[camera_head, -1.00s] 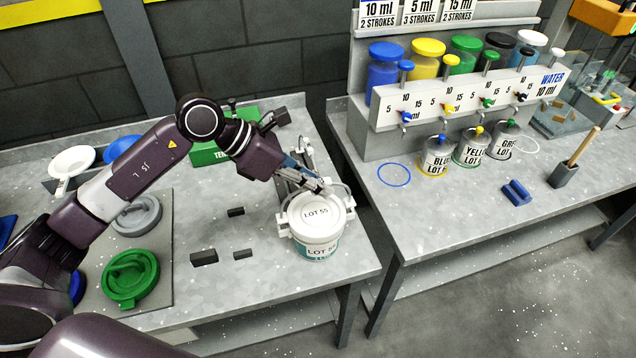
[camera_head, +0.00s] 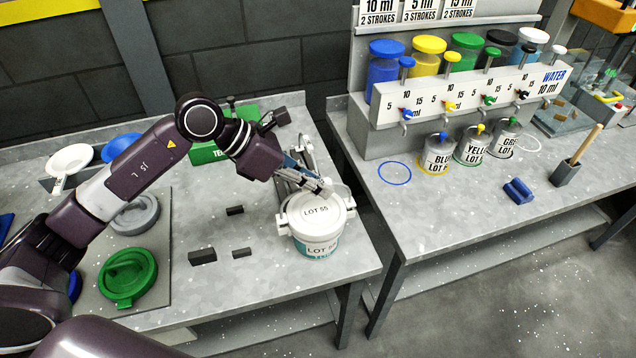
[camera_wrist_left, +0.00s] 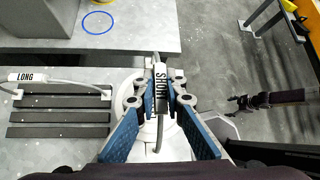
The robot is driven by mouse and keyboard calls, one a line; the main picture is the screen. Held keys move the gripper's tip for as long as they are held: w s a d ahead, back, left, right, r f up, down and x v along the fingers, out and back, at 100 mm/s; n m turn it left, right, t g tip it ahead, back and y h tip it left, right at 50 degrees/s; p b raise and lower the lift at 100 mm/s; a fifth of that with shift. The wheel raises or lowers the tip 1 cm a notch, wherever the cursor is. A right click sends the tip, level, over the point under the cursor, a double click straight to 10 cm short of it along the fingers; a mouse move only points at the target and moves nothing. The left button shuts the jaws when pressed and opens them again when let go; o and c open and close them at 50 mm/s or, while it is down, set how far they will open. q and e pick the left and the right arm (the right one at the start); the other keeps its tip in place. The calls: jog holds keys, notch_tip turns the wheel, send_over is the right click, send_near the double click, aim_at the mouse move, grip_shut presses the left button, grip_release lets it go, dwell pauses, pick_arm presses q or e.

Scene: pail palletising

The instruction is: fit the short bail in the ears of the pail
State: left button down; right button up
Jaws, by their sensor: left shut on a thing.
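My left gripper (camera_head: 322,188) is over the far side of the lid. In the left wrist view its blue-padded fingers (camera_wrist_left: 160,100) are shut on the short bail (camera_wrist_left: 160,75) by its white SHORT grip. The bail's wire runs down towards the lid; whether its ends sit in the ears is hidden. What looks like my right gripper (camera_wrist_left: 237,102) is small at the right of that view.
A long bail (camera_wrist_left: 28,77) lies on a dark slatted rack (camera_wrist_left: 60,117) beside the pail. Small dark blocks (camera_head: 203,257) and a green lid (camera_head: 128,277) are to the left. A gap separates this bench from the dispenser bench (camera_head: 450,220), which holds several small pails.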

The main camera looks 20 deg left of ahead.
pick_arm(q)
jog(key=shift+f+b, duration=0.75)
jog(key=shift+f, duration=0.15)
jog(key=c, duration=1.9)
grip_release()
jog(key=shift+c, duration=0.2)
jog(key=shift+a+r, duration=0.15)
jog(key=v, duration=1.1)
jog(key=shift+s+a+r, duration=0.2)
jog(key=shift+a, duration=0.05)
